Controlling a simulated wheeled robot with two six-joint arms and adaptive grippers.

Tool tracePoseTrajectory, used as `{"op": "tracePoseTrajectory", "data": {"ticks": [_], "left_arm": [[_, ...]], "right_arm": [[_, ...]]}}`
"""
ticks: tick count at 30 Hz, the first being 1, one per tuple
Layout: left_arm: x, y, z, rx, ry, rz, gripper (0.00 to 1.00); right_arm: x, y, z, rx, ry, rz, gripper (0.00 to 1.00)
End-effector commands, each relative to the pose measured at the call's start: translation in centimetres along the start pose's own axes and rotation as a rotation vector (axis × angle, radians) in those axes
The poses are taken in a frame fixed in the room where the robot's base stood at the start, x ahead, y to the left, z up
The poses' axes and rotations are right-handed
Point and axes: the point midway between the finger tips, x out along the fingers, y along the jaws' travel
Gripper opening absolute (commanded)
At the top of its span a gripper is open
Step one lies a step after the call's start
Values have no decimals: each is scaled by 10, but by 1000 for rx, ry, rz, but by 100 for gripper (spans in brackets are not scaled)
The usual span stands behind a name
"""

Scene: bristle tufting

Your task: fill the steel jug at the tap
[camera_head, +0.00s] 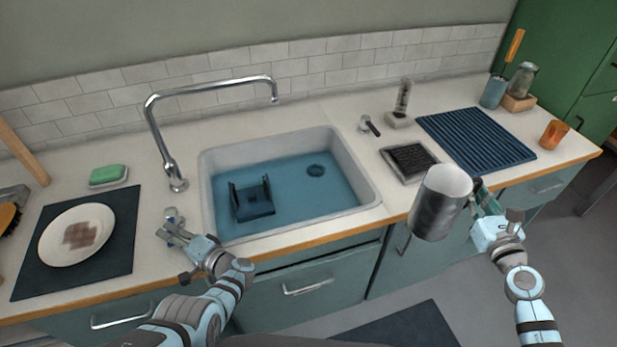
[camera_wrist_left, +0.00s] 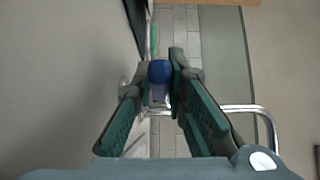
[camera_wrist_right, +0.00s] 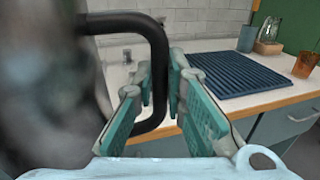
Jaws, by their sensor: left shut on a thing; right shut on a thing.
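The steel jug (camera_head: 436,210) hangs in front of the counter, right of the sink, leaning slightly with its pale top upward. My right gripper (camera_head: 481,197) is shut on its black handle (camera_wrist_right: 157,60), and the blurred jug body (camera_wrist_right: 45,100) fills the left of the right wrist view. No water stream shows. My left gripper (camera_head: 172,227) is at the counter's front, left of the sink, shut on a small blue knob (camera_wrist_left: 160,71). What the knob belongs to is unclear.
The white sink (camera_head: 365,185) holds a dark blue rack (camera_head: 252,200). A blue ribbed mat (camera_head: 475,138), dark tray (camera_head: 410,160) and orange cup (camera_head: 554,134) are on the right. A plate (camera_head: 77,235) lies on a dark mat at left, near green soap (camera_head: 107,173).

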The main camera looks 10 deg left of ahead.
Motion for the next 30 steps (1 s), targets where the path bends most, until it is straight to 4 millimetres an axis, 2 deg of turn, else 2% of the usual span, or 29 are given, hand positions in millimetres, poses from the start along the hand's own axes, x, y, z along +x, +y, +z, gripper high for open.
{"op": "tracePoseTrajectory", "data": {"ticks": [6,16,17,20,30], "left_arm": [[2,2,9,3,-44,5,0],[3,2,10,3,-48,6,0],[3,2,10,3,-48,6,16],[3,2,9,2,-47,5,32],[1,1,8,0,-44,3,33]], "right_arm": [[1,1,-1,1,-2,1,0],[1,1,-1,2,-2,1,0],[1,1,-1,2,-2,1,0],[1,0,-1,2,-2,1,0],[0,0,-1,2,-2,0,0]]}}
